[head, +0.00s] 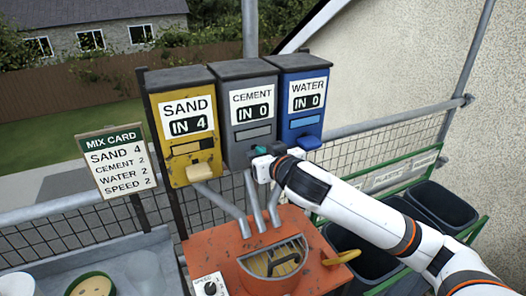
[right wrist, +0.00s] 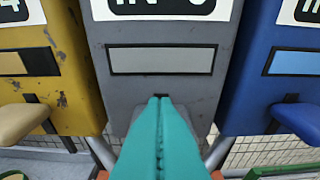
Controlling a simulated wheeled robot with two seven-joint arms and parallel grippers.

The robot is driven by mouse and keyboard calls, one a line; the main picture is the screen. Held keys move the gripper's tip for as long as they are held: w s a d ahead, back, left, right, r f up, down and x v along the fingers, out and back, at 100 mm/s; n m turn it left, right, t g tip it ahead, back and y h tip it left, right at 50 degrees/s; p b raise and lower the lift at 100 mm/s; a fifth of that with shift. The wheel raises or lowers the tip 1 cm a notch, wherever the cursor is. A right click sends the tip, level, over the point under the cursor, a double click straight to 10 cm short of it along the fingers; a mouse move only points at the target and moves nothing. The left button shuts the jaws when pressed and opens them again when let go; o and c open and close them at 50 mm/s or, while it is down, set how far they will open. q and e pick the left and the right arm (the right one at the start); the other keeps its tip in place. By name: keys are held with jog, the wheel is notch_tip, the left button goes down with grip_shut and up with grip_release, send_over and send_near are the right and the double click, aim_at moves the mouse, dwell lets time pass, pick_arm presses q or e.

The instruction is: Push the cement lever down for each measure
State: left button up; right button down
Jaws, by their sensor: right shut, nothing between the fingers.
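The grey cement dispenser (head: 248,104) stands between the yellow sand dispenser (head: 185,118) and the blue water dispenser (head: 302,98). Its counter reads IN 0; sand reads IN 4 and water IN 0. My right gripper (head: 260,150) is at the lower front of the cement dispenser. In the right wrist view its teal fingers (right wrist: 158,102) are shut together, in front of the dark lever slot. The cement lever is mostly hidden by the fingers, and I cannot tell whether they touch it. The mix card (head: 117,160) reads sand 4, cement 2, water 2, speed 2. My left gripper is not in view.
The sand lever (head: 199,172) and water lever (head: 308,142) stick out on either side. Below is an orange mixer (head: 215,245) with a grated opening, a dial and a yellow handle (head: 340,258). Dark bins (head: 440,205) stand at right. Wire mesh and rails run behind.

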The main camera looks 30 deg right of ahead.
jog(key=shift+w, duration=0.1)
